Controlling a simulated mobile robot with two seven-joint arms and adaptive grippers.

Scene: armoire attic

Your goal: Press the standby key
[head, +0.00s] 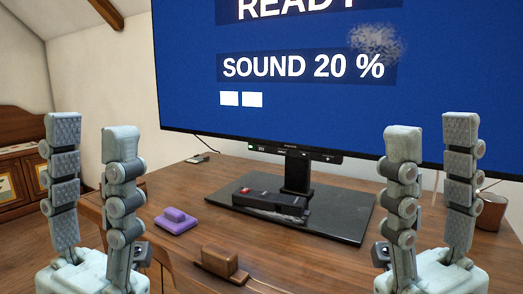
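A large monitor (190,90) stands on the table, its blue screen lit with "READY", "SOUND 20 %" and two white blocks. Small marked keys (285,150) line its lower bezel; their labels are too small to read. A dark remote-like device (272,200) with a red patch (245,190) lies on the monitor's black base (340,215). I cannot tell which key is standby. My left gripper (92,135) is open and empty, fingers upward, left of the monitor. My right gripper (432,135) is open and empty, fingers upward, in front of the screen's right part.
A purple block-like object (176,220) and a brown box-like object (220,262) lie on the wooden table (330,265) in front of the base. A brown cup (491,212) stands at right, partly behind my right gripper. A wooden cabinet (20,130) is at far left.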

